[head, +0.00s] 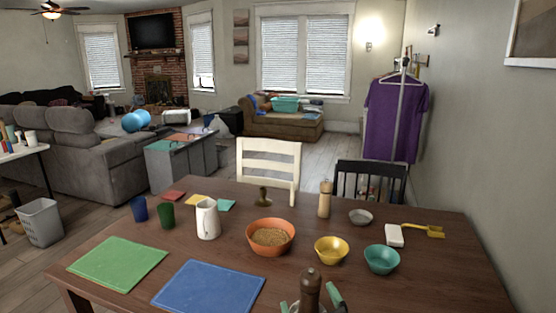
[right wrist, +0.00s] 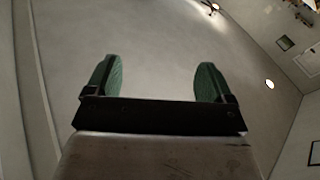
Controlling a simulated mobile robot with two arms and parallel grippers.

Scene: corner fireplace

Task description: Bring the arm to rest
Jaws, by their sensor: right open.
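My right gripper (head: 312,298) is at the bottom edge of the head view, with its green fingertips apart. In the right wrist view (right wrist: 158,82) the fingers are open, with nothing between them, and they point toward the ceiling and upper walls. A dark brown mill (head: 311,287) shows between the fingertips in the head view, but the wrist view shows no mill between the fingers. Most of the right arm is out of the head view. My left gripper is in neither view.
The wooden table (head: 360,285) fills the front. It bears an orange bowl (head: 270,250), a yellow bowl (head: 331,257), a teal bowl (head: 381,266), a white pitcher (head: 207,219), a blue mat (head: 209,288) and a green mat (head: 117,263). Chairs stand behind it.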

